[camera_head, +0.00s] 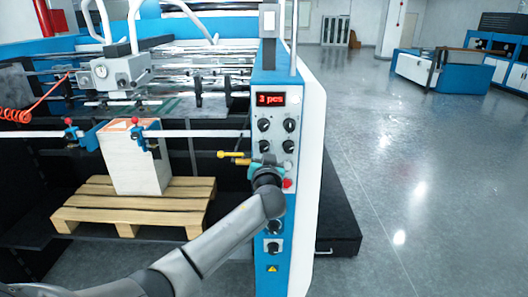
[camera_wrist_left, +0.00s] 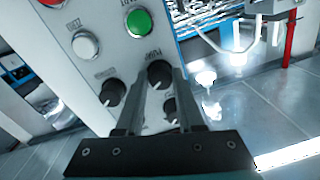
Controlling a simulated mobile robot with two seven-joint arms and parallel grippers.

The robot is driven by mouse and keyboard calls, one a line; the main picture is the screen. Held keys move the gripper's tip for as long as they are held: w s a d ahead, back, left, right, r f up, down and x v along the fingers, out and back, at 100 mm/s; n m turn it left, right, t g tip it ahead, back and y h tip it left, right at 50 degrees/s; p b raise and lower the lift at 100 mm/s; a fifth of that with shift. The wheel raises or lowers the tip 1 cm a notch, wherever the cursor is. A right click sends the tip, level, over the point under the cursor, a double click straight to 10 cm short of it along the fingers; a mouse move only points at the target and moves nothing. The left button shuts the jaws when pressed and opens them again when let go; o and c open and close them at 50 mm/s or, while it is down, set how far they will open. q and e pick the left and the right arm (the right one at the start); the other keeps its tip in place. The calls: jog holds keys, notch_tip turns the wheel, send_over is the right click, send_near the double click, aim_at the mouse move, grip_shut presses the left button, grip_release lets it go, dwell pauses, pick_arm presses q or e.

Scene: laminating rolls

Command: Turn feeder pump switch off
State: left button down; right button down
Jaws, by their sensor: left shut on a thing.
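The control panel (camera_head: 277,110) stands on the blue and white machine, with a red "3 pcs" display and several black knobs. My left gripper (camera_head: 265,164) is at the panel, just below the upper knobs, and my forearm hides part of the panel. In the left wrist view the left gripper's fingers (camera_wrist_left: 163,78) are shut on a black knob (camera_wrist_left: 159,71), which appears to be the pump switch; its label is small and tilted. Its exact pointer angle is hard to tell. My right gripper is in neither view.
Beside the held knob are another black knob (camera_wrist_left: 112,92), a green button (camera_wrist_left: 139,22) and a white button (camera_wrist_left: 86,44). A yellow-ended handle (camera_head: 231,155) projects left of the panel. A stack (camera_head: 135,160) stands on a wooden pallet (camera_head: 185,205). Floor at right is clear.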

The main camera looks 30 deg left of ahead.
pick_arm(q)
jog(key=n+b, duration=0.8)
jog(key=b, duration=0.1)
jog(key=shift+f+n+h, duration=0.1)
jog(key=shift+n+h, duration=0.2)
jog(key=shift+n+b, duration=0.7)
jog(key=shift+n, duration=0.7)
jog(key=c, duration=0.5)
grip_release()
jog(key=shift+r, duration=0.2)
